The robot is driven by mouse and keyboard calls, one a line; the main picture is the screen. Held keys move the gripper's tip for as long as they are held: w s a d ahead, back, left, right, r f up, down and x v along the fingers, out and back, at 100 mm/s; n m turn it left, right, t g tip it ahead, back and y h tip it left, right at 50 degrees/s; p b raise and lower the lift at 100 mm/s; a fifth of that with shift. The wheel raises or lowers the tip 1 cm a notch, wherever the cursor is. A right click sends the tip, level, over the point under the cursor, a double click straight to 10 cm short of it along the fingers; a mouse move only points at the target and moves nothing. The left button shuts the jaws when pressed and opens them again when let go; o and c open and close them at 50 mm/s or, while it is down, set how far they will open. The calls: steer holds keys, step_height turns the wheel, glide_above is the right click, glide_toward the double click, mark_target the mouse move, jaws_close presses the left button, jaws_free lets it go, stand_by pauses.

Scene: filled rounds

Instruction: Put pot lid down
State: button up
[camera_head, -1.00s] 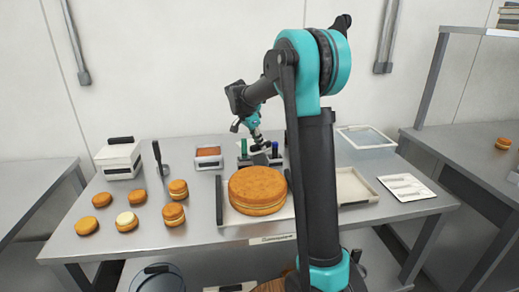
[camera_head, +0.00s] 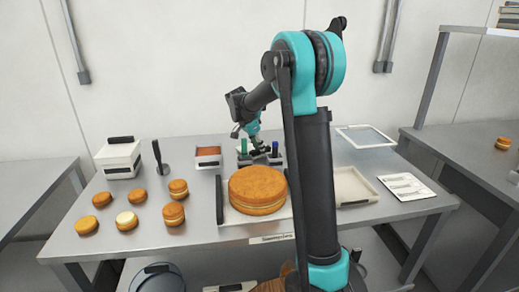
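I cannot make out a pot lid for certain. A round grey object with a dark handle-like part on top (camera_head: 157,278) is cut off by the bottom edge at the lower left, below the table; it may be a lidded pot. My gripper (camera_head: 260,149) is small and dark, over the back middle of the table, by a holder with green and blue upright items. My arm rises in front of the table and partly hides this area. The fingers blend with the items behind, so I cannot tell whether they are open or hold anything.
A large layered cake (camera_head: 257,188) sits on a tray at the table's front middle. Several small filled rounds (camera_head: 173,213) lie at the left. A white box (camera_head: 120,158), an orange-filled container (camera_head: 208,156) and a clear-topped tray (camera_head: 365,136) stand farther back.

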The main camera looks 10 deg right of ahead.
steer(key=v, duration=1.2)
steer(key=shift+s, duration=0.1)
stand_by(0.4)
